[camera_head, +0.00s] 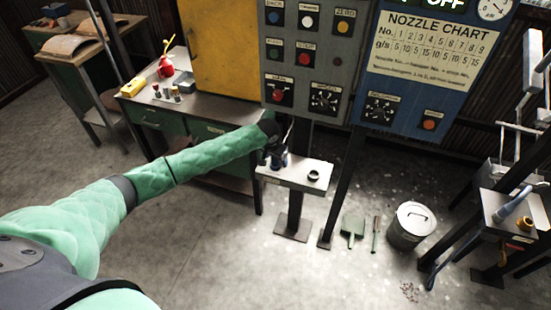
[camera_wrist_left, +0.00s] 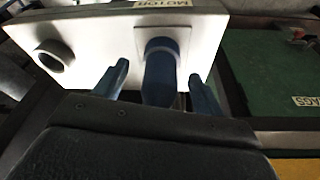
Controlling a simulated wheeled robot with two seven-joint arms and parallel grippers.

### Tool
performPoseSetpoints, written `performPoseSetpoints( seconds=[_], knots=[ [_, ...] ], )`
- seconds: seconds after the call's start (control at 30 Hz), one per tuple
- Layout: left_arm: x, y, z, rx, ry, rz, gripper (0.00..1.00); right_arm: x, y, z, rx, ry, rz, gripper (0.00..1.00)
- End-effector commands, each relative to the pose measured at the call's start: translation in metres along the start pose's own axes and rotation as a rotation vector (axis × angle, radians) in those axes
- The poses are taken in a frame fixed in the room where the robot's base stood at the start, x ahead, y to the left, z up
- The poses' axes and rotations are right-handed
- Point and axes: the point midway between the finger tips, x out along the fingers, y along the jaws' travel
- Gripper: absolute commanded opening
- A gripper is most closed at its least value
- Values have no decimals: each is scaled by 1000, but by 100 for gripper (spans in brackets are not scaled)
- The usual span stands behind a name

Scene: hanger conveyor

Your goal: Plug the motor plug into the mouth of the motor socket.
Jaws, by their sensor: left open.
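The motor plug (camera_wrist_left: 161,76) is a blue cylinder at a square fitting in the white top of a small stand (camera_head: 291,172), by the label "MOTOR". The fitting looks like the motor socket (camera_wrist_left: 158,42); its mouth is hidden by the plug, and I cannot tell how deep the plug sits. My left gripper (camera_wrist_left: 157,87) is open, one finger on each side of the plug, with visible gaps. In the head view my left gripper (camera_head: 275,150) is over the stand's left half and mostly hides the plug. My right gripper is not in view.
A dark open ring (camera_wrist_left: 52,57) is on the same top, right of my gripper in the head view (camera_head: 313,176). A grey control panel (camera_head: 311,62) rises behind. A green desk (camera_head: 205,108) is at left; a metal bin (camera_head: 411,226) stands on the floor at right.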

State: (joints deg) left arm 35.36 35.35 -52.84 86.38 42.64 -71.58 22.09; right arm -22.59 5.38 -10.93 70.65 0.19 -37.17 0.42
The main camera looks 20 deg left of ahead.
Motion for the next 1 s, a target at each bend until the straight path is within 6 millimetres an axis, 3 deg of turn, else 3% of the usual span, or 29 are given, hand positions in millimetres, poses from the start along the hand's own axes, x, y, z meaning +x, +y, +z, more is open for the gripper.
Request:
performPoseSetpoints(
  seconds=[0.43, 0.7, 0.87, 1.0],
  knots=[
    [0, 0, 0, 0, 0, 0, 70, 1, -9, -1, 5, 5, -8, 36],
    [-6, -1, 0, 0, 1, 0, 70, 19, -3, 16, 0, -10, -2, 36],
    [-19, -1, 0, 1, 1, -1, 70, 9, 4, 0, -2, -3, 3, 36],
    [-35, 0, 0, 1, 2, 0, 70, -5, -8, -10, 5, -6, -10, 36]
  ],
)
